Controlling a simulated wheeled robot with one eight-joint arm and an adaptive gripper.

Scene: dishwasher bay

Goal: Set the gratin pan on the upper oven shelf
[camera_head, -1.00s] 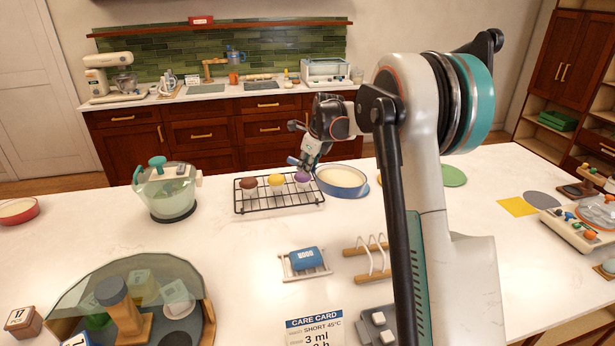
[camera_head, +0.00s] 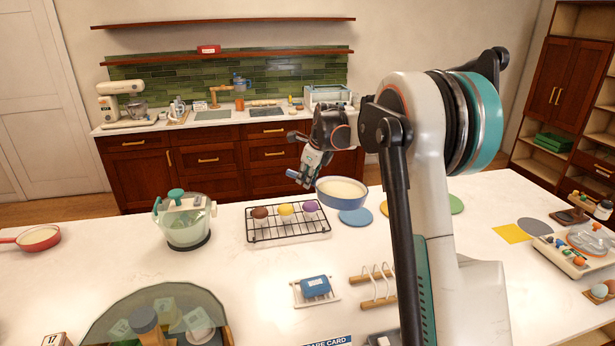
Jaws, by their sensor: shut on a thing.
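A blue round pan (camera_head: 342,201) with a pale, creamy filling is held level, a little above the worktop. I take it to be the gratin pan. My gripper (camera_head: 305,177) is shut on its blue handle, on the pan's left side; the fingers partly hide the handle. A red pan (camera_head: 38,240) with a similar filling and a handle stands at the far left of the worktop. I cannot make out an oven shelf in this view.
A blue round mat (camera_head: 356,216) lies under the pan. A wire rack (camera_head: 290,236) with three cupcakes stands just left. A green-lidded pot (camera_head: 186,222) is farther left. A toast rack (camera_head: 373,288) and a blue block on a tray (camera_head: 316,303) lie nearer.

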